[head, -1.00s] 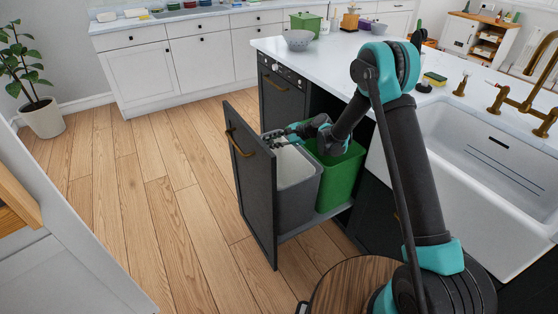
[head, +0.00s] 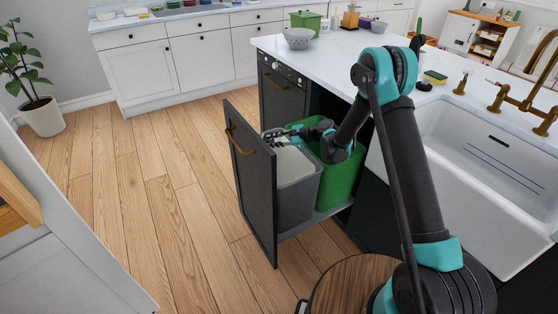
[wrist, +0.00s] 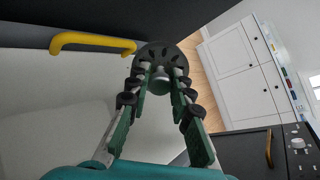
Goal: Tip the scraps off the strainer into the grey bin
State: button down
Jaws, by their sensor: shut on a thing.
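The strainer (wrist: 165,55) is a dark round disc with holes and a pale central knob, seen in the wrist view. My gripper (wrist: 160,84) is shut on the strainer's knob. The disc stands tilted beyond the fingertips. No scraps can be made out on it. In the head view my gripper (head: 281,139) is over the top of the grey bin (head: 297,204), which stands in the pulled-out cabinet. The strainer is too small and dark to make out clearly there. The bin's pale inside (wrist: 50,110) fills the left of the wrist view.
A green bin (head: 342,178) stands right behind the grey bin. The dark drawer front (head: 252,190) with its brass handle (head: 240,142) is on the left. The white sink (head: 490,165) and counter are at right. The wooden floor at left is clear.

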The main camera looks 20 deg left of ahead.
jog(key=shift+d+y+p, duration=0.45)
jog(key=shift+d+y, duration=0.15)
jog(key=shift+y, duration=0.2)
jog(key=shift+w+d+r+y+p, duration=0.1)
jog(key=shift+y+p, duration=0.15)
jog(key=shift+y, duration=0.6)
jog(key=shift+d+y+p, duration=0.1)
jog(key=shift+y+p, duration=0.1)
jog(key=shift+y, duration=0.65)
dwell(0.8)
jog(key=shift+d+r+y, duration=0.1)
jog(key=shift+r+y, duration=0.7)
jog(key=shift+r, duration=0.65)
jog(key=shift+r+y, duration=0.3)
jog(key=shift+r, duration=0.15)
jog(key=shift+d+r+m+y, duration=0.15)
jog(key=shift+r+m+y, duration=0.15)
jog(key=shift+r+y, duration=0.5)
jog(key=shift+y, duration=0.9)
jog(key=shift+d+r, duration=0.1)
jog(key=shift+r, duration=2.85)
jog(key=shift+d+r+y, duration=0.1)
jog(key=shift+r+y, duration=0.5)
jog(key=shift+r, duration=0.35)
